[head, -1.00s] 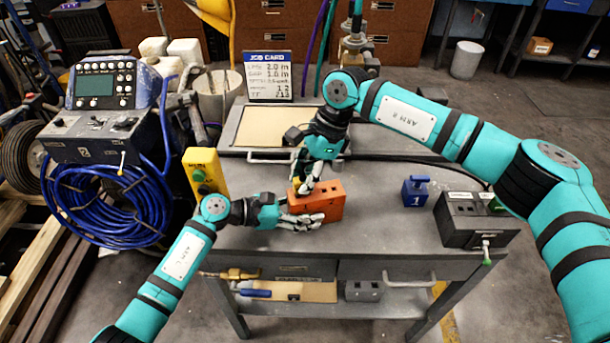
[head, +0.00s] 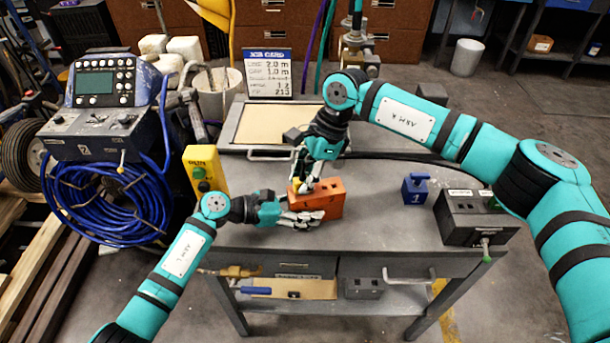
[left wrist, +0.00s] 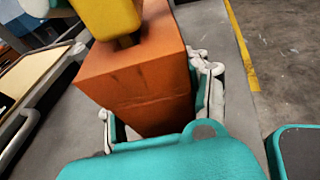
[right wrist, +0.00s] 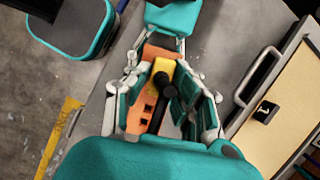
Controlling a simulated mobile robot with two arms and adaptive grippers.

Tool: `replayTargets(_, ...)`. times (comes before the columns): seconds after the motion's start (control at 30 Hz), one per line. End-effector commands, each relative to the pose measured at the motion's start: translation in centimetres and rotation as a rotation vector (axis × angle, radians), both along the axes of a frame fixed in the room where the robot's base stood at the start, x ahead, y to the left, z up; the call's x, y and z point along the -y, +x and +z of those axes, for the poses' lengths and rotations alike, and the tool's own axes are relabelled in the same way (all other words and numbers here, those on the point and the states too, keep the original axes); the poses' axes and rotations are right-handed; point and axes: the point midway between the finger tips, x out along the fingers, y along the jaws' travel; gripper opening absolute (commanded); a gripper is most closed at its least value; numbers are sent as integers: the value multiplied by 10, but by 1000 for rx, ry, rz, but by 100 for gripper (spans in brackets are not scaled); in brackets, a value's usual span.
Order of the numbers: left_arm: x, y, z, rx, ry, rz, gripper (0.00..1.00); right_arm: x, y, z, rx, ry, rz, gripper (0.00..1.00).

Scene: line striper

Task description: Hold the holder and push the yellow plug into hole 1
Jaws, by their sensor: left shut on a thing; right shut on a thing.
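The orange holder (head: 328,199) stands on the grey bench. My left gripper (head: 303,219) is shut on its lower part from the left; its fingers also flank the holder (left wrist: 143,85) in the left wrist view. The yellow plug (left wrist: 108,16) is above one end of the holder's top, with a short dark part between them; how deep that part sits is unclear. My right gripper (head: 302,186) is shut on the plug from above. The right wrist view shows the yellow plug (right wrist: 163,66) between the fingers and dark square holes in the holder (right wrist: 148,106) beside it.
A blue block marked 1 (head: 415,190) and a dark socket box (head: 474,220) stand to the right on the bench (head: 385,225). A yellow button box (head: 204,170) stands at the left edge. A tray (head: 268,127) and job card (head: 269,75) are behind.

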Motion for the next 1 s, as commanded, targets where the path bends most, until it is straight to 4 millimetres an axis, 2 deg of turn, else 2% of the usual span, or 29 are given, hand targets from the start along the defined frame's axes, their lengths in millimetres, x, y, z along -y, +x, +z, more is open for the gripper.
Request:
replayTargets(0.17, 0, 0, -1, -1, 1, 0, 29, 0, 0, -5, -1, 0, 0, 0)
replayTargets(0.2, 0, 0, 0, -1, 1, 0, 29, 0, 0, -5, 0, 0, 0, 24)
replayTargets(0.4, 0, 0, -1, -1, 1, 0, 29, 0, 0, -5, 0, 0, 0, 48)
replayTargets(0.57, 0, 0, -1, -1, 1, 0, 29, 0, 0, -5, 0, 0, 1, 48)
replayTargets(0.7, 0, 0, -1, -1, 1, 0, 29, 0, 0, -5, 0, 0, 0, 64)
replayTargets(1.0, 0, 0, 0, -1, 1, 0, 29, 0, 0, -3, 1, 0, 0, 64)
